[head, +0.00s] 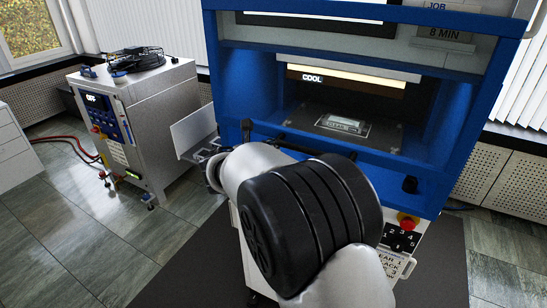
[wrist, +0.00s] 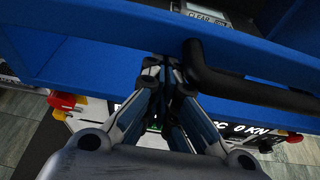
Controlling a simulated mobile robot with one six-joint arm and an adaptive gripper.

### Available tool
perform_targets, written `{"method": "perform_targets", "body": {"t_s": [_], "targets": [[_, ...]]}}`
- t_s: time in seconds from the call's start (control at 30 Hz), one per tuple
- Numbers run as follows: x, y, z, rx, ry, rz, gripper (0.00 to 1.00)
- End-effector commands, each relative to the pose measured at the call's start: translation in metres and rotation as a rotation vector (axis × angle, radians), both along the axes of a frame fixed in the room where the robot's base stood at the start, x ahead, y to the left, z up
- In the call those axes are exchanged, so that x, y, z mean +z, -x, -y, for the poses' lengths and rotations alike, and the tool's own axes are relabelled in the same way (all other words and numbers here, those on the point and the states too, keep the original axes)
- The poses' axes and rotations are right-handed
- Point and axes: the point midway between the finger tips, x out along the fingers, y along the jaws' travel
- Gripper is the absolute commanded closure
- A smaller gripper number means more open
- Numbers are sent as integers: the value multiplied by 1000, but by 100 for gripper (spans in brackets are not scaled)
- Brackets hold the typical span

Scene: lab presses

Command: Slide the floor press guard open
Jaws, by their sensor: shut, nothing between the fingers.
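The blue floor press (head: 228,75) stands in front of me in the head view.
A small display (head: 343,124) lies in the chamber. A grey cabinet (head: 160,125) with cables on top stands at left. Tiled floor between is free.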

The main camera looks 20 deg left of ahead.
Motion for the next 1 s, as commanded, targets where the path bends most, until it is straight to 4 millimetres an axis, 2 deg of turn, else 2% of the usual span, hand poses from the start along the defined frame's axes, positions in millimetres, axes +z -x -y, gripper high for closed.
{"method": "perform_targets", "body": {"t_s": [0.03, 0.1, 0.3, 0.4, 0.63, 1.0], "targets": [[29, 0, 0, -1, -3, 3, 100], [48, 0, 0, -1, -2, 1, 100], [97, 0, 0, 0, -1, 0, 100], [115, 0, 0, 0, -1, 0, 100], [135, 0, 0, -1, 0, -4, 100], [139, 0, 0, -1, 1, -3, 100]]}}
